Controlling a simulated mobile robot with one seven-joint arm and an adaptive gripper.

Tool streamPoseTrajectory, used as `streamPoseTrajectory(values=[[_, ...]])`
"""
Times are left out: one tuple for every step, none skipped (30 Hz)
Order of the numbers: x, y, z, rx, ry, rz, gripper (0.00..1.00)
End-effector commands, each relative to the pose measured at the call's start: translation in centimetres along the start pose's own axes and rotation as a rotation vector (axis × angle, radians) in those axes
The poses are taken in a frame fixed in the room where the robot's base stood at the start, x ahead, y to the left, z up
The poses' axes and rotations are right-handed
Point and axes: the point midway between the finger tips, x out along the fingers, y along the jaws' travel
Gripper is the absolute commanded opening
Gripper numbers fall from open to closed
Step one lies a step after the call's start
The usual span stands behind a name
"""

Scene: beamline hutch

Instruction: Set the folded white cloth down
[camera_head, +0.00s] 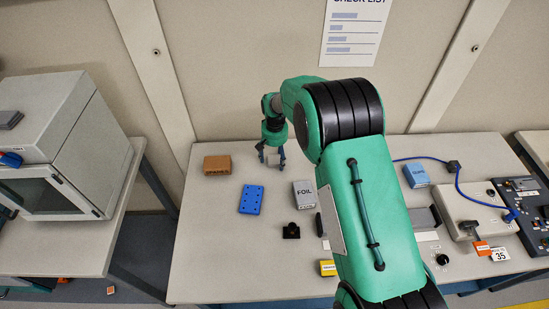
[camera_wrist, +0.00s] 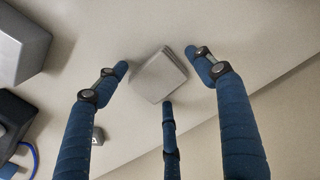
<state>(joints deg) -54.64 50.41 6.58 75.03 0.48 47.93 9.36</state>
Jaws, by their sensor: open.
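The folded white cloth (camera_wrist: 160,78) is a small, pale, layered block in the wrist view. It appears to rest on the pale bench top, lying flat. My gripper (camera_wrist: 157,66) has its blue fingers spread around it, with gaps at the left and right. The third finger's tip overlaps the cloth's lower edge; I cannot tell if it touches. In the head view my gripper (camera_head: 271,156) is low over the back of the bench, and the cloth is a small pale patch between the fingers, mostly hidden.
On the bench (camera_head: 215,240), a brown box (camera_head: 217,165) stands left of my gripper. A blue holed plate (camera_head: 251,199), a grey FOIL box (camera_head: 304,194) and a small black part (camera_head: 291,231) lie nearer. The wall is close behind. The bench's front left is clear.

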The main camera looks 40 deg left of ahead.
Motion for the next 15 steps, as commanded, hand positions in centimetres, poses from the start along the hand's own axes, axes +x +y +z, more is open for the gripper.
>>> streamPoseTrajectory(values=[[-0.1, 0.0, 0.0, 0.000, 0.000, 0.000, 0.69], [-0.1, 0.0, 0.0, 0.000, 0.000, 0.000, 0.69], [-0.3, 0.0, 0.0, 0.000, 0.001, 0.000, 0.69], [-0.4, 0.0, 0.0, 0.000, 0.001, 0.000, 0.69], [-0.6, 0.0, -0.1, 0.000, 0.001, 0.000, 0.69], [-0.8, 0.0, -0.1, 0.000, 0.002, 0.000, 0.69], [-1.1, 0.0, -0.1, 0.000, 0.002, 0.000, 0.69], [-1.3, 0.0, -0.1, 0.000, 0.002, 0.000, 0.69], [-1.8, 0.0, -0.1, 0.000, 0.002, 0.000, 0.69], [-2.1, 0.0, -0.1, 0.000, 0.002, 0.000, 0.69], [-2.5, 0.0, -0.1, 0.000, 0.002, 0.000, 0.69], [-3.0, 0.0, 0.0, 0.000, 0.001, 0.000, 0.69], [-3.4, 0.0, -0.1, 0.000, 0.001, 0.000, 0.69], [-3.9, 0.0, -0.1, 0.000, 0.002, 0.000, 0.69], [-4.5, 0.0, -0.1, 0.000, 0.003, 0.000, 0.69]])
